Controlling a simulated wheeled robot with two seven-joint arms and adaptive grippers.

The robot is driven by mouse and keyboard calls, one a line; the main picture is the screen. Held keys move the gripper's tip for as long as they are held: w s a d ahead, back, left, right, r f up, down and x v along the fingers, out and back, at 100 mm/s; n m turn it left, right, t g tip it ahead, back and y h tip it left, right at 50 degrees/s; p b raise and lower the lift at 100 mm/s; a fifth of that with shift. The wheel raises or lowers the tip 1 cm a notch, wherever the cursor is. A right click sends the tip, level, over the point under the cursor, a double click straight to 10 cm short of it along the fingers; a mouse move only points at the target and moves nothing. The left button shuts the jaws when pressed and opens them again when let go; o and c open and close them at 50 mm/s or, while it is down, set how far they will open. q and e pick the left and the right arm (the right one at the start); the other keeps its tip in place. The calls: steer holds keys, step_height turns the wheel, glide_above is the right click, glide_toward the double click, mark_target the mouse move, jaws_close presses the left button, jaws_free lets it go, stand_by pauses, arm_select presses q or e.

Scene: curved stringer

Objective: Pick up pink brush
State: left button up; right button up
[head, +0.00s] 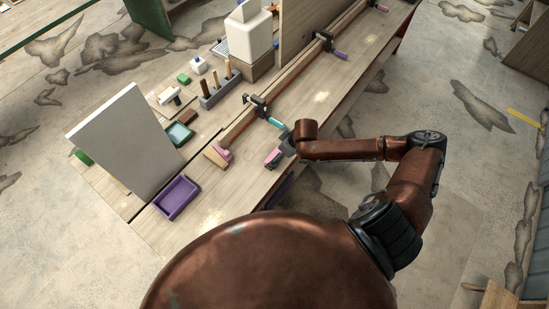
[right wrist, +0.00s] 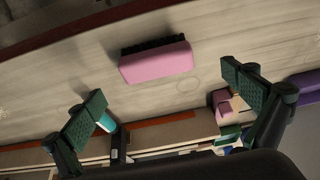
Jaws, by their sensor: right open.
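The pink brush (right wrist: 157,62) lies on the wooden bench with its black bristles (right wrist: 153,45) showing along one long side. In the head view the brush (head: 272,158) is near the bench's front edge, just beside my right gripper (head: 286,148). In the right wrist view my right gripper (right wrist: 164,88) is open, its two green-padded fingers spread wide. The brush is beyond the fingertips, with nothing held between them. The head view shows the right gripper small and partly hidden by its own wrist. My left gripper is not in view.
A long wooden stringer (head: 290,75) with clamps runs along the bench; one clamp has a cyan handle (head: 275,122). A pink object (head: 222,153) sits at its near end. A purple tray (head: 177,197) and a grey panel (head: 125,140) stand left. Bench around the brush is mostly clear.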

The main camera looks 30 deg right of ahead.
steer(key=x, duration=0.7)
steer(key=shift+w+d+f+p, duration=0.15)
steer(key=shift+d+f+p, duration=0.05)
steer(key=shift+p, duration=0.2)
steer(key=c, duration=1.3)
